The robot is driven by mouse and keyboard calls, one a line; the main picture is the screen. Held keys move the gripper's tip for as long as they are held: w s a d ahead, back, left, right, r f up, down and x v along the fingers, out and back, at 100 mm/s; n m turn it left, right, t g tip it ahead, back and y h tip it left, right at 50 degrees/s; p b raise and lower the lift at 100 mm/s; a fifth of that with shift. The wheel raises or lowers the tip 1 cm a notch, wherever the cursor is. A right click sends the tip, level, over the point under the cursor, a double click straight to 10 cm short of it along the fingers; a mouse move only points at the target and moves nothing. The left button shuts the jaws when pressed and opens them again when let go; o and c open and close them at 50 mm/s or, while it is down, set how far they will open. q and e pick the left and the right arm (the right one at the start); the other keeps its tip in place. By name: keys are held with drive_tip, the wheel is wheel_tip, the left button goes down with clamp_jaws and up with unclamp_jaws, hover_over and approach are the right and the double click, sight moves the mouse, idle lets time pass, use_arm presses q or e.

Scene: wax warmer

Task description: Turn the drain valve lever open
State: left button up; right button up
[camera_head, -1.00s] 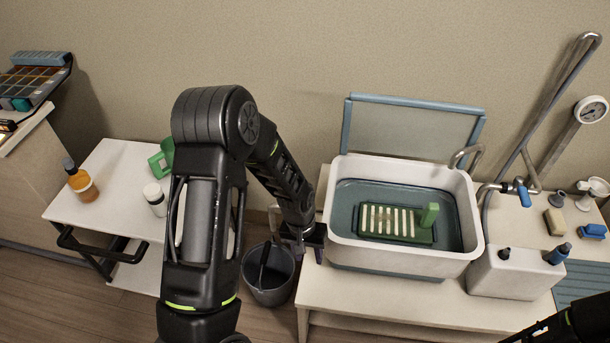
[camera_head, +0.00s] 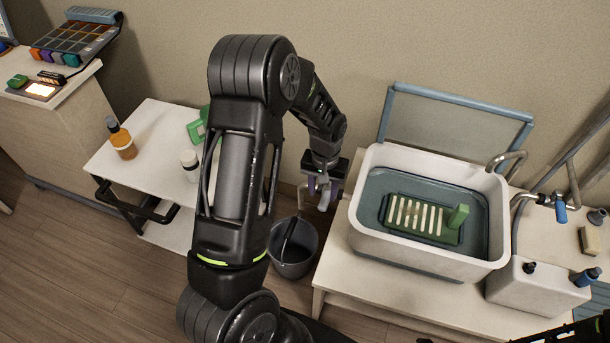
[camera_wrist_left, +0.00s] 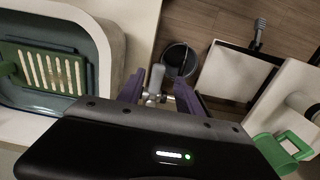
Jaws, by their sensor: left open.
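The drain valve lever, a pale grey handle (camera_wrist_left: 156,78) on a metal fitting, shows between the purple fingers of my left gripper (camera_wrist_left: 158,92) in the left wrist view. The fingers stand apart on either side of it; I cannot tell whether either touches it. In the head view my left gripper (camera_head: 323,188) points down beside the left wall of the white tub (camera_head: 372,225). The grey lever (camera_head: 325,199) shows small just under it, partly hidden. My right gripper is not visible; only a dark piece of my right arm shows at the bottom right corner.
A dark bucket (camera_head: 292,262) stands on the floor below and left of the fitting. A green slotted tray (camera_head: 420,219) lies in the tub. A white side table (camera_head: 130,165) with bottles stands left. A grey-white box (camera_head: 532,287) stands right of the tub.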

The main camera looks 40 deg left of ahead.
sight(322, 208)
use_arm(q)
drive_tip(key=shift+f+b, duration=2.3)
drive_tip(key=shift+f, duration=1.55)
drive_tip(key=shift+f+b, duration=0.25)
drive_tip(key=shift+b, duration=0.1)
drive_tip(key=shift+c, duration=0.3)
clamp_jaws()
